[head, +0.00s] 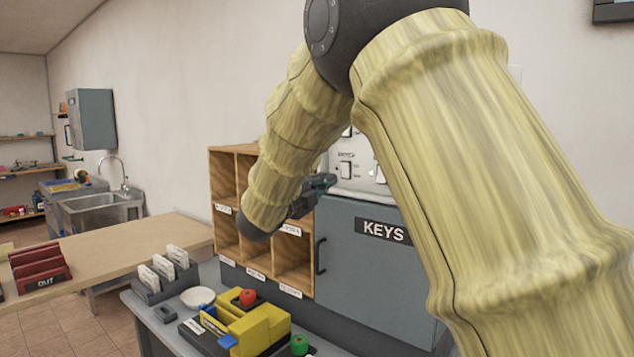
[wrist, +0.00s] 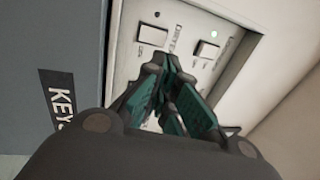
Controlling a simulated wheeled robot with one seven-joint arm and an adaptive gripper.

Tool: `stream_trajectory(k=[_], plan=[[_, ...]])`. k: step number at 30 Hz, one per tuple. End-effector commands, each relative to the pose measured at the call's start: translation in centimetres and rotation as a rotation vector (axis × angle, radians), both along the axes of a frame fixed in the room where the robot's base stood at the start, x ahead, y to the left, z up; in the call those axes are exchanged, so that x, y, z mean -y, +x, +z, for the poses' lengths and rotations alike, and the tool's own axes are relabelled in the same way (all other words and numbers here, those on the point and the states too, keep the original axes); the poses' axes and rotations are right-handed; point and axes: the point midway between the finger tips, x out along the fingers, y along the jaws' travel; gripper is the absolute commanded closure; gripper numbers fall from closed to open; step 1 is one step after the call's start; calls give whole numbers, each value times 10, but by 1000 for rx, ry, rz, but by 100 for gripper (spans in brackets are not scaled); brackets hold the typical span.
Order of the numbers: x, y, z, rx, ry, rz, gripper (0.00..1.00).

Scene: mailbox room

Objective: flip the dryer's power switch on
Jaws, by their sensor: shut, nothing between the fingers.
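The dryer's power switch (wrist: 152,37) is a small pale rocker on a white panel in the wrist view. A label that appears to read DRYER runs beside it. The same panel (head: 352,187) is partly behind my arm in the head view, where a rocker switch (head: 346,170) shows. My gripper (wrist: 163,66) is shut and empty, its tips close to the dryer switch in the picture. I cannot tell whether they touch the panel. The gripper is small and dark in the head view (head: 325,181), just left of the panel.
A second switch (wrist: 205,52) has a lit green lamp (wrist: 213,31) beside it. The grey KEYS cabinet (head: 365,275) is below the panel. A wooden pigeonhole unit (head: 225,180) stands to the left. A yellow device (head: 258,328) and a white bowl (head: 198,297) sit on the counter below.

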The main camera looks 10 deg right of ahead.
Motion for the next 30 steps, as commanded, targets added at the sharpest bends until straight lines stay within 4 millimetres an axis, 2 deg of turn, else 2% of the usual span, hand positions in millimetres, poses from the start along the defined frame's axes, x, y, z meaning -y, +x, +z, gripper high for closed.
stream_trajectory(k=[6,15,21,30], plan=[[29,23,9,-2,1,-1,100],[59,47,17,-2,0,1,100],[68,53,17,-2,0,1,100],[68,54,17,-2,0,1,100]])
